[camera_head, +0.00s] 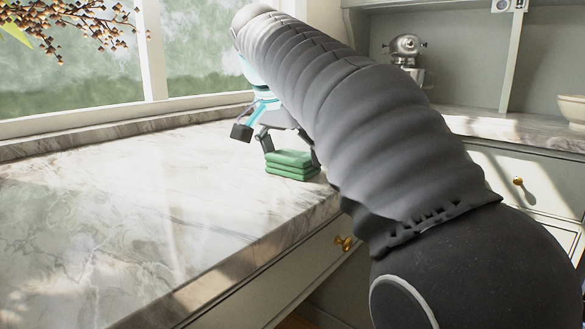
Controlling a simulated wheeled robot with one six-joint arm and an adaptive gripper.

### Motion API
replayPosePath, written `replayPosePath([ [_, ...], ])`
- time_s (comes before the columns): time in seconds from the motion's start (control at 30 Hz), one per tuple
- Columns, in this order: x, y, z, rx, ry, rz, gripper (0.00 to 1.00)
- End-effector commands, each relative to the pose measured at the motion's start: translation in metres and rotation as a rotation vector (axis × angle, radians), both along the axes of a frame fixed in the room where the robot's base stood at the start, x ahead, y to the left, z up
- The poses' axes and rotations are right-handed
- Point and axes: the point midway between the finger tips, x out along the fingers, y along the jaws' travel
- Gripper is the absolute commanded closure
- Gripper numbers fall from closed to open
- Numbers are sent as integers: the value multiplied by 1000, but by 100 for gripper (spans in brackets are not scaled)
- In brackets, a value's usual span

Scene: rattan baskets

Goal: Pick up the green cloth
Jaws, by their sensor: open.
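The green cloth (291,165) is folded into a flat stack and lies on the marble counter (130,220) near its front edge. My gripper (288,151) is right at the cloth, with one finger at the left of its top. The other finger shows in part at the cloth's right side, against my arm. The gripper is open. My arm hides part of the gripper, and I cannot tell whether the fingers touch the cloth.
A window (204,50) stands behind the counter, with a branch (85,22) at the upper left. A metal mixer (406,52) and a bowl (572,107) stand on the back counter. Drawers with brass knobs (343,243) lie below. The left counter is clear.

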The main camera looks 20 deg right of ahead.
Motion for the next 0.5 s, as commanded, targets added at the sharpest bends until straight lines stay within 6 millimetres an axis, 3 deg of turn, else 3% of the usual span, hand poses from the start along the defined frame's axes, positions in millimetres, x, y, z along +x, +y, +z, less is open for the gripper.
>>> replayPosePath([
  [0.27,1,-1,-2,0,0,0,0],
  [0.4,1,-1,-2,0,0,0,35],
  [0.5,1,-1,-2,0,0,0,36],
])
